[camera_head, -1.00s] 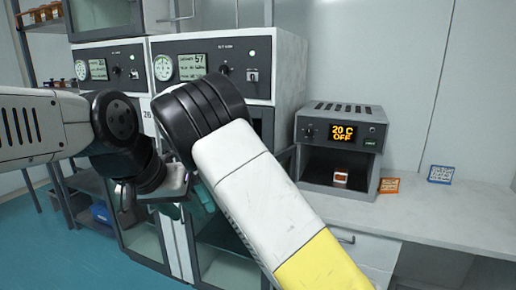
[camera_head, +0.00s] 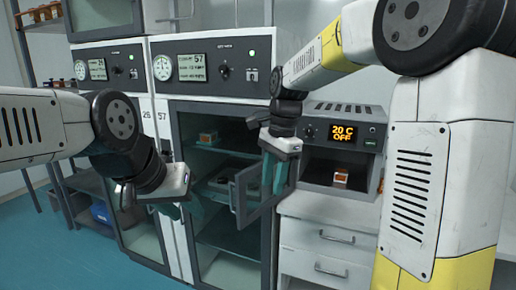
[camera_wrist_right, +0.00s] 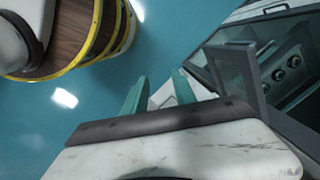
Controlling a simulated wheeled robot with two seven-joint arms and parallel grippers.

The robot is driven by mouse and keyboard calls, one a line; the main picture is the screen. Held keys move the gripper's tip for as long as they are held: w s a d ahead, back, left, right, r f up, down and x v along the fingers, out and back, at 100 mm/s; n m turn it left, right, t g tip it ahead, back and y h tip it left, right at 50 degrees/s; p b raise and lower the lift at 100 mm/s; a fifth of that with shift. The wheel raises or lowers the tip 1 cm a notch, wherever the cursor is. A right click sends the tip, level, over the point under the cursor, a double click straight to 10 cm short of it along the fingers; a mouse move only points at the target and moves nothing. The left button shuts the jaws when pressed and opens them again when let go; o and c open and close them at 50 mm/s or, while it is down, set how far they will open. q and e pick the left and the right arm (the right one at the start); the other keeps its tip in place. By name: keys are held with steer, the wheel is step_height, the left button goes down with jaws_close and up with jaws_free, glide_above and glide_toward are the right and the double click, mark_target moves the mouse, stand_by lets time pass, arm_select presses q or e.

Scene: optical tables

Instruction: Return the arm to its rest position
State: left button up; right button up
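My right arm comes in from the right and reaches across in front of the oven. My right gripper (camera_head: 275,172) points down beside the swung-open glass door (camera_head: 240,200) of the cabinet marked 57. Its two teal fingers are apart with nothing between them; the right wrist view (camera_wrist_right: 158,95) shows the same. Whether it touches the door frame (camera_wrist_right: 243,75) I cannot tell. My left gripper (camera_head: 184,204) hangs at the left in front of the cabinets, its teal fingers apart and no object visible in it.
Inside the open cabinet, a small orange-and-white box (camera_head: 208,137) sits on the upper shelf. The oven (camera_head: 318,117) reads 20 C OFF and holds a similar box (camera_head: 341,176). A shelf rack (camera_head: 45,26) stands far left. The blue floor (camera_head: 75,262) is clear at lower left.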

steer(key=s+d+r+n+t, duration=0.1)
steer(key=s+d+n+t, duration=0.2)
steer(key=s+d+n, duration=0.2)
steer(key=s+d+r+n+t, duration=0.1)
steer(key=s+d+n+t, duration=0.2)
steer(key=s, duration=0.8)
steer(key=d+n, duration=0.2)
steer(key=n, duration=0.1)
steer(key=shift+s+d+n+y, duration=0.2)
steer(key=shift+s+n+y, duration=0.1)
steer(key=shift+y, duration=0.1)
steer(key=shift+d+r, duration=0.1)
steer(key=shift+r, duration=0.05)
